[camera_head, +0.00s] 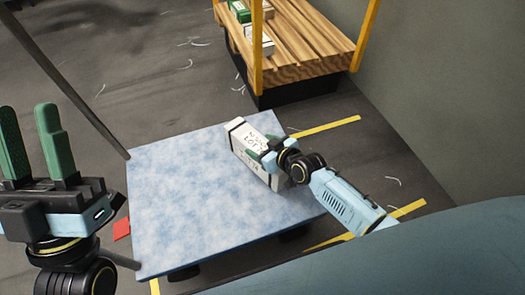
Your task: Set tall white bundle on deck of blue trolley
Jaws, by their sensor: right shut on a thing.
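The tall white bundle (245,139) has dark writing on its face and a dark band at its far end. It is at the right part of the blue trolley's deck (185,200); whether it touches the deck is hard to tell. My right gripper (268,153) is shut on the bundle, reaching in from the right and hiding part of it. The trolley's deck is otherwise bare. My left gripper (38,145) is open and empty at the left, with its two green fingers pointing up and apart.
A slatted wooden rack (308,50) with yellow posts stands at the back, holding a green box (239,11) and white boxes (258,40). A dark trolley handle bar (65,80) rises at the left. Yellow lines mark the floor, with open floor behind the trolley.

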